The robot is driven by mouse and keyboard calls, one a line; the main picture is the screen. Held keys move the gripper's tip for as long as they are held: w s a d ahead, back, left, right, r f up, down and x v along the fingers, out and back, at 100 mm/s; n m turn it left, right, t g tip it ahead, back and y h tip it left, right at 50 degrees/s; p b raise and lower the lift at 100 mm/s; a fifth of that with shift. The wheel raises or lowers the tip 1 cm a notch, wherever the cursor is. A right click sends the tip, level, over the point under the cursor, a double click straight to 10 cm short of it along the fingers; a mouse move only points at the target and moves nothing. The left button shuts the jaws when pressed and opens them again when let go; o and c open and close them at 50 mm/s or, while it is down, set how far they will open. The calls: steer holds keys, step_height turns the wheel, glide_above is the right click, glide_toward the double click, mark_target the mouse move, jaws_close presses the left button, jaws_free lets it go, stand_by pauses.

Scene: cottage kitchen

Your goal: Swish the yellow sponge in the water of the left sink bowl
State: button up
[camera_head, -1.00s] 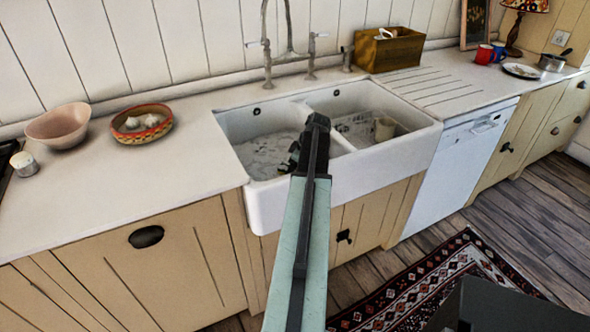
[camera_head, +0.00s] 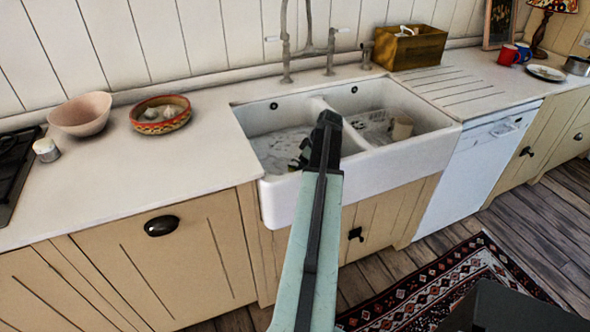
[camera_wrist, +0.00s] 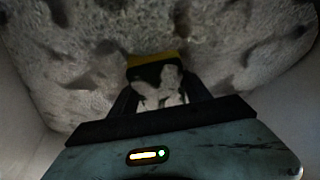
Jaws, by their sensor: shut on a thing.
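The yellow sponge (camera_wrist: 155,58) shows at the fingertips in the wrist view, its yellow edge above a dark side. My gripper (camera_wrist: 160,92) is shut on it, down inside the left sink bowl. In the head view my gripper (camera_head: 304,152) is at the right part of the left bowl (camera_head: 252,124), and my arm hides the sponge. The water (camera_head: 280,147) in the left bowl looks pale and mottled; it fills most of the wrist view (camera_wrist: 230,45). I cannot tell whether the sponge is under the surface.
The right bowl (camera_head: 437,122) holds a light cup (camera_head: 402,128). A tap (camera_head: 308,50) stands behind the sink. A patterned bowl (camera_head: 160,127) and a pink bowl (camera_head: 80,118) sit on the left counter.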

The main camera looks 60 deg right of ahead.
step_height(320, 180, up, 21)
steer(key=p, duration=2)
steer(key=shift+a+r, duration=0.1)
